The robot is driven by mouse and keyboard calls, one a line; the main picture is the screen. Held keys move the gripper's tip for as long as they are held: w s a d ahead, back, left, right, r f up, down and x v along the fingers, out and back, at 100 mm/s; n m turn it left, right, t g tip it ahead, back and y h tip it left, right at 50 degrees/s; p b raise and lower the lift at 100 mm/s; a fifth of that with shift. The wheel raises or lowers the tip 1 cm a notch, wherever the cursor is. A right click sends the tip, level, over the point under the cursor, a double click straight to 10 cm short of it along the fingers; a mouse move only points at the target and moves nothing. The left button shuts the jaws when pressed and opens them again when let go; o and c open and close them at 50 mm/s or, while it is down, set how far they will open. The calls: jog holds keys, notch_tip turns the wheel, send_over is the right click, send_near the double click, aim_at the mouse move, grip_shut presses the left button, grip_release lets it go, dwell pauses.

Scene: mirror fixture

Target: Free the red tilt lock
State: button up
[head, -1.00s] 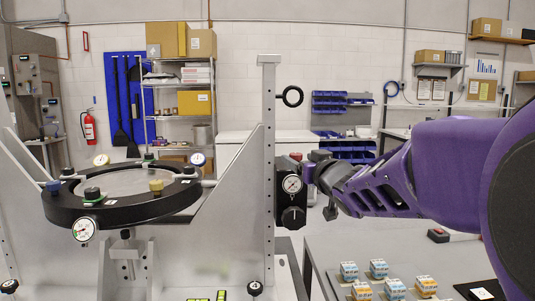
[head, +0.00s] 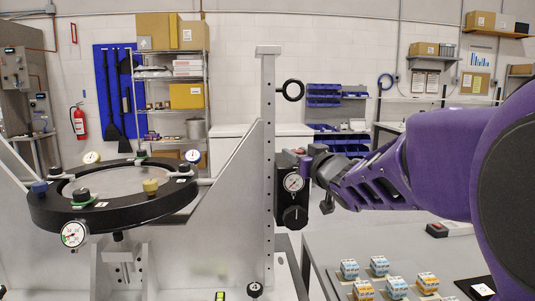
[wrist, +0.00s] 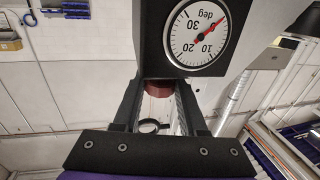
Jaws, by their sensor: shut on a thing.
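The red tilt lock (wrist: 158,89) shows in the wrist view as a dark red piece between the two fingers of my gripper (wrist: 158,96), just below the black dial box. In the head view my gripper (head: 310,166) is shut at the right side of that box (head: 294,216), and only a little red shows there. How far the lock is turned cannot be seen.
A black knob (head: 295,216) sits below the dial. Several small blue and orange-marked blocks (head: 380,266) stand on the table at lower right.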

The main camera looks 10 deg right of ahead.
grip_shut()
